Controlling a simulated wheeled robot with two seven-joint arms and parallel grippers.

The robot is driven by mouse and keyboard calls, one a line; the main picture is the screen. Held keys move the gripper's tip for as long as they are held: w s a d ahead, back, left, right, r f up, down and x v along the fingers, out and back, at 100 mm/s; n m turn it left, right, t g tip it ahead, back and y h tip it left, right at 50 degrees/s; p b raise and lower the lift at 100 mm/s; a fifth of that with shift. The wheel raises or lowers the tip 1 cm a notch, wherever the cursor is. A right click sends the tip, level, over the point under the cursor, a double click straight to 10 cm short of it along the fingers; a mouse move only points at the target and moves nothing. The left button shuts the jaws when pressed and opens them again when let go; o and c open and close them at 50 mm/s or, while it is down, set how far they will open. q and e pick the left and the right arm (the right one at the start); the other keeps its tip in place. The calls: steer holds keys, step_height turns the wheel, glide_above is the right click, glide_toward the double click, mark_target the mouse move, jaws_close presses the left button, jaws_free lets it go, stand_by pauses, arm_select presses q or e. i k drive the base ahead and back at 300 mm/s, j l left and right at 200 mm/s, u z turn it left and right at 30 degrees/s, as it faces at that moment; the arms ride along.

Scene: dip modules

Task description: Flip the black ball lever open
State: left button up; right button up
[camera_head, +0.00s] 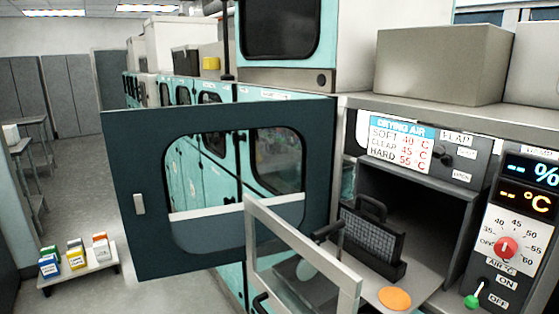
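The black ball lever (439,152) sits on the grey panel marked FLAP (468,150), right of the DRYING AIR sign. Its dark ball points left of its mount. A small label that seems to read OPEN is at the panel's lower right; the other lettering is too small to read surely. Neither of my grippers can be made out in the head view.
A dark door with a window (150,240) stands open at left. A grey-framed glass door (355,292) juts out before the chamber. A red knob (505,247) and green ball lever (471,301) are at right.

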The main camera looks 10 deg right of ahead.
mark_target(439, 151)
steer(key=k+l+z, duration=0.1)
steer(key=z, duration=0.25)
steer(key=k+l+z, duration=0.1)
steer(key=z, duration=0.25)
steer(key=k+l+z, duration=0.1)
steer(key=z, duration=0.25)
steer(key=l, duration=0.1)
